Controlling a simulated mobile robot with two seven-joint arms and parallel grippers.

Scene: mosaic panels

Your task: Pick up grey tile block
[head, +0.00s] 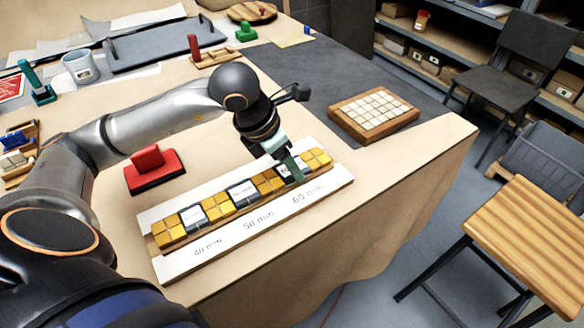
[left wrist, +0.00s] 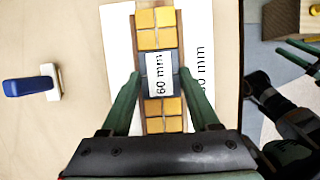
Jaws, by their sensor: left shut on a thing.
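The grey tile block (left wrist: 150,75) carries a white label reading 60 mm. It lies in line with yellow tile blocks in the wooden tray (head: 160,252). My left gripper (head: 289,166) points down over the tray, with its green fingers on both sides of the grey block; in the left wrist view (left wrist: 157,80) it is shut on it. The fingers partly hide the block in the head view. I cannot tell whether it is raised. Dark parts with green fingers, seemingly my right gripper (left wrist: 302,56), show at the right edge of the left wrist view, too cropped to read their opening.
Two other labelled grey blocks (head: 193,219) (head: 243,193) sit among the yellow ones. A red-handled stamp (head: 155,170) stands left of the tray, and a blue-handled one (left wrist: 30,86) shows in the left wrist view. A framed tile panel (head: 372,112) lies to the right.

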